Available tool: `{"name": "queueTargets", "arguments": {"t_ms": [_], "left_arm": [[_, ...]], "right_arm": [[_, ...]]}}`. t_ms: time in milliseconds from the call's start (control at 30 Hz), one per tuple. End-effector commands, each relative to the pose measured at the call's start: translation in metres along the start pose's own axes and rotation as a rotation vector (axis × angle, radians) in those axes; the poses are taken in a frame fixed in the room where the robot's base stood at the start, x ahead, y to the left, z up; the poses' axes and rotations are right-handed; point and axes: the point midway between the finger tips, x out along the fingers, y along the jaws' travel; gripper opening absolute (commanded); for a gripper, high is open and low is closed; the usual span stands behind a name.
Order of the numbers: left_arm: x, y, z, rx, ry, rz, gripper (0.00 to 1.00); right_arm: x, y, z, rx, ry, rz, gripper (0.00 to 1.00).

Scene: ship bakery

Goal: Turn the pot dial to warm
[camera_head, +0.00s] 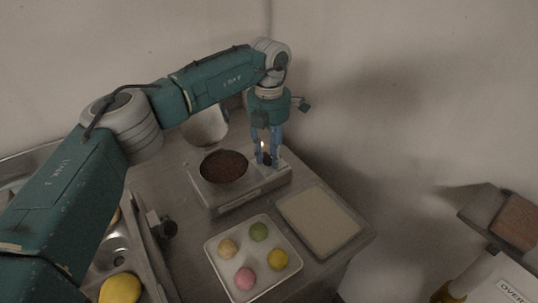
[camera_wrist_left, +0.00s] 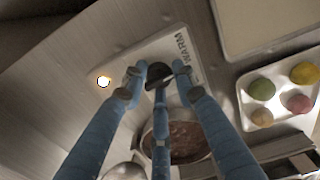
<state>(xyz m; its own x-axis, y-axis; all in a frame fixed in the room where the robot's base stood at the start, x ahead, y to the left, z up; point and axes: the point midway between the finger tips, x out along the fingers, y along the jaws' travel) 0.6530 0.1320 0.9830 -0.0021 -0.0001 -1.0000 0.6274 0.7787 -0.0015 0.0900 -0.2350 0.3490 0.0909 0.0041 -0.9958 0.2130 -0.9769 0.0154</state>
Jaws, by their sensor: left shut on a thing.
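The pot (camera_head: 224,166) is a round dark vessel with brown contents, set in a pale boxy warmer (camera_head: 228,203). In the left wrist view the pot (camera_wrist_left: 188,136) shows behind my fingers. My left gripper (camera_head: 267,160) points down over the right part of the warmer. Its blue fingers (camera_wrist_left: 157,82) are closed around the dark dial (camera_wrist_left: 158,71), whose outline is partly covered. The word WARM (camera_wrist_left: 182,44) is printed on the warmer beside the dial. A small lit lamp (camera_wrist_left: 103,81) glows on the other side. Which mark the dial points to is unclear. My right gripper is not in view.
A white tray (camera_head: 212,252) with several coloured balls stands in front of the warmer. A flat beige board (camera_head: 318,222) lies to its right. A pale container (camera_head: 206,128) stands behind, near the wall.

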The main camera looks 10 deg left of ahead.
Motion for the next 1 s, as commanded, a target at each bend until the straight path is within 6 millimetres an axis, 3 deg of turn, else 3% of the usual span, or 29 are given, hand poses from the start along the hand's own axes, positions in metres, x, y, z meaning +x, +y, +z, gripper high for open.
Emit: {"name": "queueTargets", "arguments": {"t_ms": [533,1000], "left_arm": [[-0.0048,0.0046,0.0017,-0.490,-0.013,0.007,0.02],[-0.0051,0.0048,0.0016,-0.687,-0.013,0.006,0.02]], "right_arm": [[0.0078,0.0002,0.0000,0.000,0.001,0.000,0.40],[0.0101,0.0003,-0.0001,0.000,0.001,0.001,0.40]]}}
